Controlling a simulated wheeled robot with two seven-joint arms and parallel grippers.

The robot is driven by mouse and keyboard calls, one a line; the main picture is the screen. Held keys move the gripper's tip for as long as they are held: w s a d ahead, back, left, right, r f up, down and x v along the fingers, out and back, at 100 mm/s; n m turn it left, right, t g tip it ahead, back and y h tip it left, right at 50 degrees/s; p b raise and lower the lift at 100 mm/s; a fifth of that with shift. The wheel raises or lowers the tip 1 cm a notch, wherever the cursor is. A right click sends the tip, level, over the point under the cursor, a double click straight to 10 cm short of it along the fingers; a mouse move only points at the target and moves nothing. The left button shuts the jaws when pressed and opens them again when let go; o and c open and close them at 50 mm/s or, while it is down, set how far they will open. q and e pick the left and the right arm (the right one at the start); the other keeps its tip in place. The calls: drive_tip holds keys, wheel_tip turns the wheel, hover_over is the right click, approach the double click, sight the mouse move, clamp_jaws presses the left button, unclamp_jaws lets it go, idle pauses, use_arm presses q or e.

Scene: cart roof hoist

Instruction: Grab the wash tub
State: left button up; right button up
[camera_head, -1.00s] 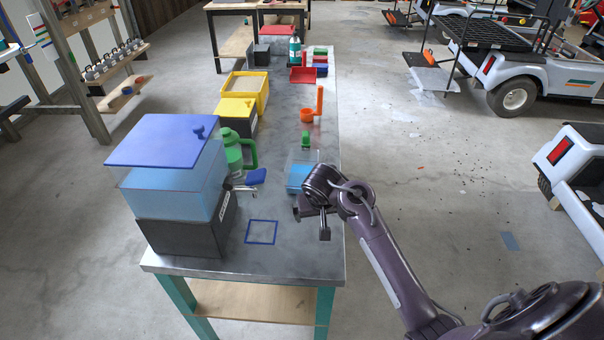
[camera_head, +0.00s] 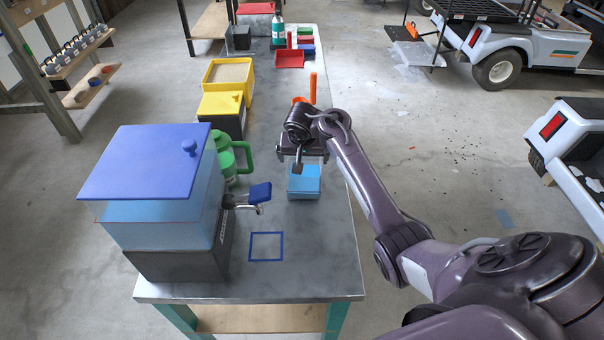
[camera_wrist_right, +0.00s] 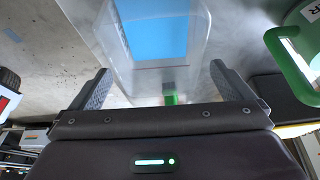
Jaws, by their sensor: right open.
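The wash tub (camera_head: 304,193) is a small clear tub with light blue water, standing on the metal bench top near its right edge. My right gripper (camera_head: 297,160) is over the far side of the tub in the head view and hides part of its far rim. In the right wrist view, the clear tub (camera_wrist_right: 156,68) lies ahead between the two spread fingers of my right gripper (camera_wrist_right: 159,76). The jaws are open and empty. I cannot tell whether either finger touches the tub. My left gripper does not show.
A blue-lidded water dispenser (camera_head: 155,235) with a tap stands left, with a green jug (camera_head: 226,165) behind it. Yellow bins (camera_head: 228,80) and a red tray (camera_head: 290,59) are farther back. A blue square outline (camera_head: 266,247) marks clear bench in front.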

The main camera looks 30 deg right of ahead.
sight(305, 166)
drive_tip(key=x, duration=0.3)
drive_tip(key=shift+s+d+f, duration=0.15)
drive_tip(key=shift+s+f, duration=0.05)
drive_tip(key=shift+f, duration=0.2)
drive_tip(key=shift+x, duration=0.8)
drive_tip(key=shift+w+r, duration=0.1)
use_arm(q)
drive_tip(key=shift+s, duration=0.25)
use_arm(e)
drive_tip(key=shift+f, duration=0.25)
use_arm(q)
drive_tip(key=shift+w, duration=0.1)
use_arm(e)
drive_tip(key=c, duration=0.9)
